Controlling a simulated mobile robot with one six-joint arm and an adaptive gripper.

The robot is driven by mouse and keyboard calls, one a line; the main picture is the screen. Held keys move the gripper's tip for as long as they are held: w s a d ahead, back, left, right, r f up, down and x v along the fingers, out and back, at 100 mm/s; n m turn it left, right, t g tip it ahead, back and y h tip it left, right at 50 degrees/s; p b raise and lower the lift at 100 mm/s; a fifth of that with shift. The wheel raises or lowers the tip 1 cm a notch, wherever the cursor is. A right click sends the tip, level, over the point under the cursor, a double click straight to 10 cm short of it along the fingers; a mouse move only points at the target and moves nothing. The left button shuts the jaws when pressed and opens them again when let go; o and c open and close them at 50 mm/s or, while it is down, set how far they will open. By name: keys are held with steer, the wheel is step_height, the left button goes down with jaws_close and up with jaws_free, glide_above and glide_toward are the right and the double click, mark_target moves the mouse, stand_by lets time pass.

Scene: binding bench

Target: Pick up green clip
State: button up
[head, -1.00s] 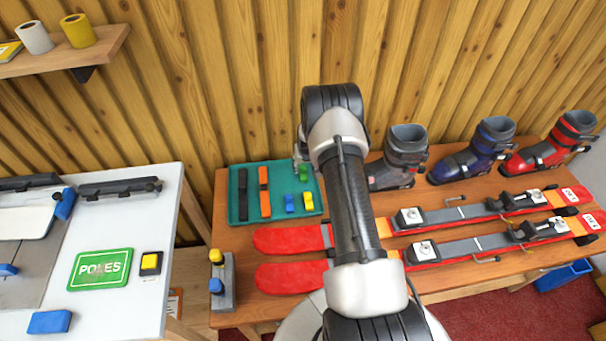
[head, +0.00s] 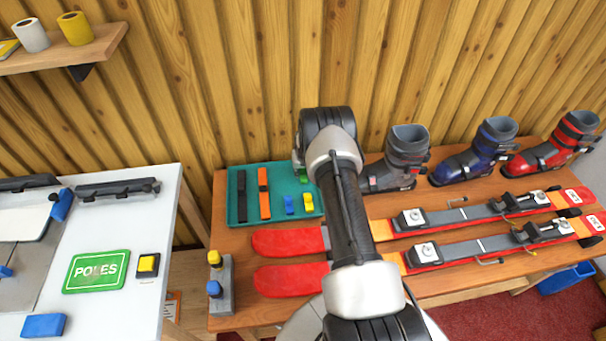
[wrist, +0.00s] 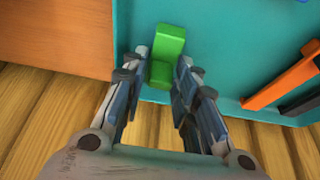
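The green clip (wrist: 165,55) stands at the edge of the teal tray (wrist: 220,60) in the wrist view. My gripper (wrist: 162,56) is open, with one finger on each side of the clip. A narrow gap shows at the left finger; I cannot tell whether the right finger touches the clip. In the head view the green clip (head: 303,179) is partly hidden by my arm, at the back right of the teal tray (head: 235,218). My gripper is mostly hidden behind the arm there.
The tray also holds black (head: 242,190) and orange straps (head: 264,193), a blue clip (head: 289,205) and a yellow clip (head: 308,203). Red skis (head: 290,241) lie in front and right. A grey boot (head: 405,160) stands right of my arm. The wooden wall is close behind.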

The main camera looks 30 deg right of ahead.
steer(key=c, duration=0.5)
steer(key=shift+c, duration=0.2)
